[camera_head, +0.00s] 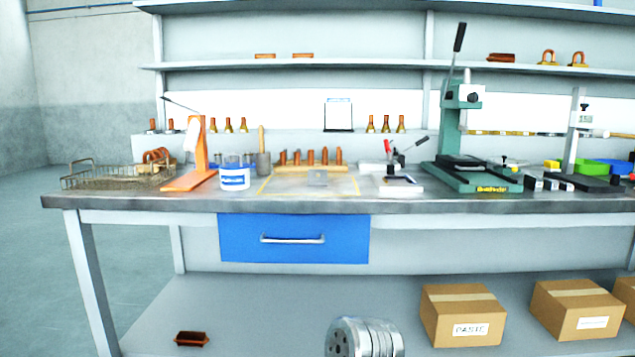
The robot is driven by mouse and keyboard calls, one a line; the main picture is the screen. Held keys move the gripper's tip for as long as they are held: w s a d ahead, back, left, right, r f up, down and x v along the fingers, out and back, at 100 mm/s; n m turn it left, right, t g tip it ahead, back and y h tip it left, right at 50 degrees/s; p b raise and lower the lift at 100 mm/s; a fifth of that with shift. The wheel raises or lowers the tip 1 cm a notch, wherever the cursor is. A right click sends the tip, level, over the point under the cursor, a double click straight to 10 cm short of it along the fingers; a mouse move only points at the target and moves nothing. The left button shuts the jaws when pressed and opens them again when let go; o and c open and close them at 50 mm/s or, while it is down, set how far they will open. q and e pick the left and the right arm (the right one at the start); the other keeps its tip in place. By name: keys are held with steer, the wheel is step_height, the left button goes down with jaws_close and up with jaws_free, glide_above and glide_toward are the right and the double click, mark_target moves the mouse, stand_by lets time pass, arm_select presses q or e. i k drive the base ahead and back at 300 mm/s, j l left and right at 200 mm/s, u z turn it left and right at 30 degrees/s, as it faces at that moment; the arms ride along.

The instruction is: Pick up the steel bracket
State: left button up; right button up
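A small grey metal piece (317,178), which looks like the steel bracket, lies on the bench top inside a yellow-outlined area (267,186). It is in front of a wooden block with several copper-coloured pegs (311,166). Its exact shape is too small to tell.
On the bench (420,205), left of the outlined area, are a white tub (234,179), an orange stand (200,150) and a wire basket (110,180). To the right are a toggle clamp (394,165) and a green press (450,145). A blue drawer (290,253) is below.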

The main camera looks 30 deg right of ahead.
mark_target(312, 180)
steer(key=i+j+z, duration=0.25)
steer(key=i, duration=0.25)
steer(key=i+j+z, duration=0.2)
steer(key=i, duration=0.3)
